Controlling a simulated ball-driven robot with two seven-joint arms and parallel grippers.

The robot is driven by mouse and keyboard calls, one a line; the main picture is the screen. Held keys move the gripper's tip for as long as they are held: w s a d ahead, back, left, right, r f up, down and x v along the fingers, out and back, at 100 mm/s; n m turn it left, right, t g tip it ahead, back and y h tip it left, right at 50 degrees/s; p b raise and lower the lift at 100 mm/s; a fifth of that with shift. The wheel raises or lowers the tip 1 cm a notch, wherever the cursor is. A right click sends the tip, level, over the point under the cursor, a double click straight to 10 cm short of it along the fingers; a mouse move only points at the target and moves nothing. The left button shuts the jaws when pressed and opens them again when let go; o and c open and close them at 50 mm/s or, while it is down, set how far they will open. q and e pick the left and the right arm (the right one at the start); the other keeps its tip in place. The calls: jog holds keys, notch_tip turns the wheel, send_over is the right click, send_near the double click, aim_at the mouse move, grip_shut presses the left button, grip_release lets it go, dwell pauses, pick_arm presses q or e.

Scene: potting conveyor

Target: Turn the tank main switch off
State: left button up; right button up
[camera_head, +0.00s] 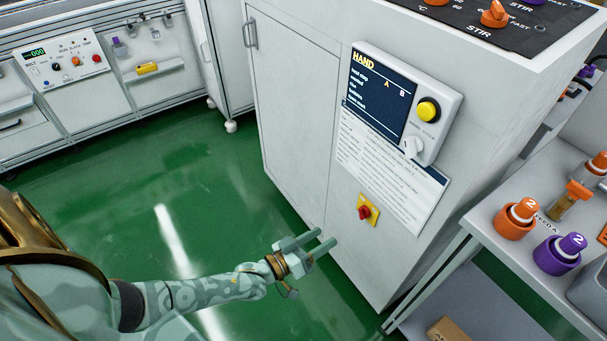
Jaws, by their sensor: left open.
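A red rotary switch knob (364,212) on a yellow plate (373,204) sits low on the side of the white cabinet (292,110). It looks like the main switch; its label and exact position are too small to read. My left gripper (325,243) is below and to the left of the switch, with its two fingers apart and nothing between them. It points toward the cabinet and does not touch the switch. My right gripper is not in view.
A table at right holds orange (514,221) and purple (558,256) containers. Green floor (130,215) is clear at left.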

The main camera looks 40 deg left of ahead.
pick_arm(q)
jog(key=v, duration=0.4)
jog(key=shift+p, duration=0.3)
